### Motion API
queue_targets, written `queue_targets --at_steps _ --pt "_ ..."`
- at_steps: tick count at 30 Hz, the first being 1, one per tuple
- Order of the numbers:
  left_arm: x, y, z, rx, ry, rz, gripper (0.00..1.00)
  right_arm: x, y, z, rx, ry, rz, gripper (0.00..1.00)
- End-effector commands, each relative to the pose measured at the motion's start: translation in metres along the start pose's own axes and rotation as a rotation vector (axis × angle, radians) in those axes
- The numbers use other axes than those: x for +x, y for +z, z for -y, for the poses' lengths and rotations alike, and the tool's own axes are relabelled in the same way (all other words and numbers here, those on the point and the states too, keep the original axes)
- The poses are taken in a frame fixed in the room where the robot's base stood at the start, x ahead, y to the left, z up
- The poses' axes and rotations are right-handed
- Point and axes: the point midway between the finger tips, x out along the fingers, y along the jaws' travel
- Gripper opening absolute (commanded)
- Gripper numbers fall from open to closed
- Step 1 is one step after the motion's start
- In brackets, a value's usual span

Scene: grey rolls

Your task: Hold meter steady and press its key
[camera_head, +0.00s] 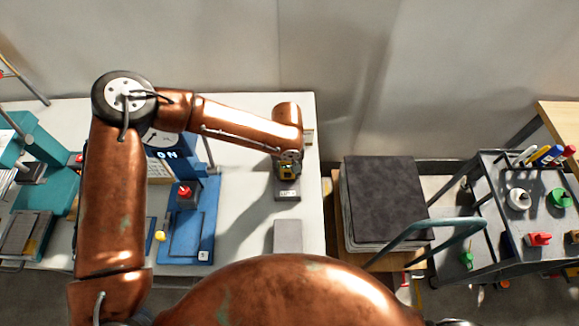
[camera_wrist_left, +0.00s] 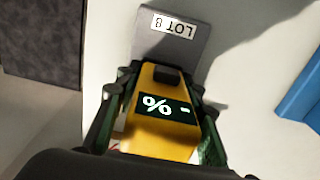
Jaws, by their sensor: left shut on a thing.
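The yellow meter (camera_wrist_left: 168,140) has a dark display reading "% -" and a dark raised part, possibly its key, near its far end. My left gripper (camera_wrist_left: 160,86) is shut on the meter, with one finger along each side. In the head view my left gripper (camera_head: 288,160) and the small yellow meter (camera_head: 287,173) are at the right part of the white table. A grey block labelled LOT 8 (camera_wrist_left: 182,22) lies just beyond the meter's far end; I cannot tell whether they touch. My right gripper is not in view.
Another grey block (camera_head: 288,236) lies nearer on the white table (camera_head: 250,235). A blue fixture (camera_head: 190,232) with a red knob stands left of it. Right of the table are a stack with a dark top (camera_head: 385,185) and a grey cart (camera_head: 500,215) holding coloured parts.

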Motion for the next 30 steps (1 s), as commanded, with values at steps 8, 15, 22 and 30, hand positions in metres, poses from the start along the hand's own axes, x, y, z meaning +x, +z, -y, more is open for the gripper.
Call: queue_targets --at_steps 8,15,22,30 --pt "-0.0003 -0.0002 -0.0002 0.0 0.001 0.0 0.05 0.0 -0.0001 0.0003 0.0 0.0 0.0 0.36" --pt "-0.0003 -0.0002 -0.0002 0.0 0.001 -0.001 0.05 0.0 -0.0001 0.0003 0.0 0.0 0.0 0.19" --pt "-0.0004 -0.0002 -0.0002 0.0 0.001 -0.001 0.05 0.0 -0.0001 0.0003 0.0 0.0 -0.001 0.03" --pt "-0.0004 -0.0003 -0.0002 0.0 0.001 -0.001 0.05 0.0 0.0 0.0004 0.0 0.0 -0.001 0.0"
